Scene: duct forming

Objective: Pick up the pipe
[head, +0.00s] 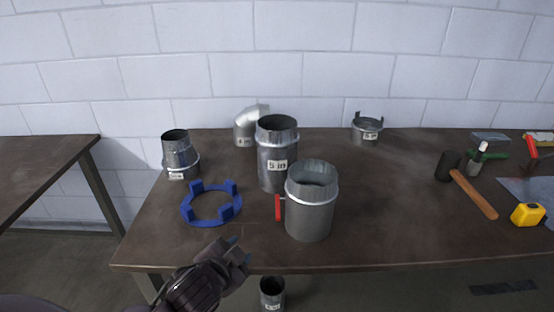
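Several grey metal pipe pieces stand on the brown table. A tall pipe (275,145) with a "5 in" label stands upright near the middle. A wider pipe (309,213) with a raised band stands in front of it to the right, with a red-handled item (278,208) at its left side. I cannot tell which one the task means. My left gripper (239,250) is at the table's front edge, left of the wider pipe and apart from it. Its fingertips are spread with nothing visible between them. My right gripper is not in view.
A blue ring (212,221) with raised blocks lies left of the pipes. A reducer (178,152), an elbow (245,128) and a short collar (367,131) stand behind. A mallet (471,190) and yellow tape measure (527,214) lie right. Another pipe (272,292) is below the table edge.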

